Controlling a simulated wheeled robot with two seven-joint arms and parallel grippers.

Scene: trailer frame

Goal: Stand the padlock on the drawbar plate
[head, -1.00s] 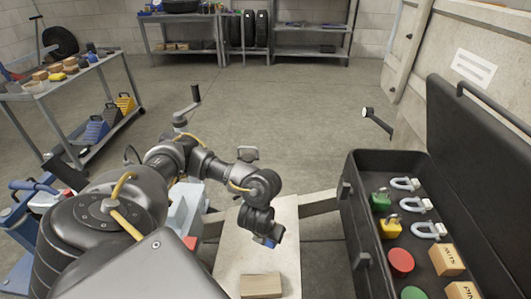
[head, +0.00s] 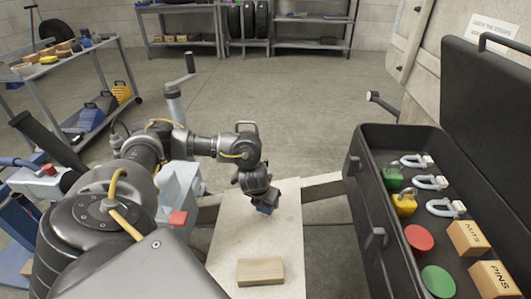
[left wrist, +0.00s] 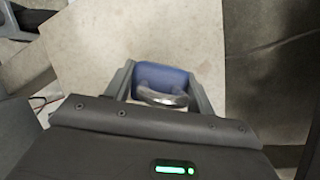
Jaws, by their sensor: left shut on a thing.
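My left gripper (head: 262,203) is shut on a blue padlock (head: 267,209), over the pale drawbar plate (head: 232,243). In the left wrist view, the padlock (left wrist: 162,78) sits between the two fingers, its silver shackle towards the camera and its blue body pointing away, towards the plate (left wrist: 120,40). The gripper hangs down from the arm. I cannot tell whether the padlock's underside touches the plate. My right gripper is not in view.
A wooden block (head: 260,271) lies on the near part of the plate. An open black case (head: 372,215) stands at the right, with shackles, a green padlock (head: 392,179), a yellow padlock (head: 404,203), discs and labelled boxes. A crank handle (head: 180,70) rises behind my left arm.

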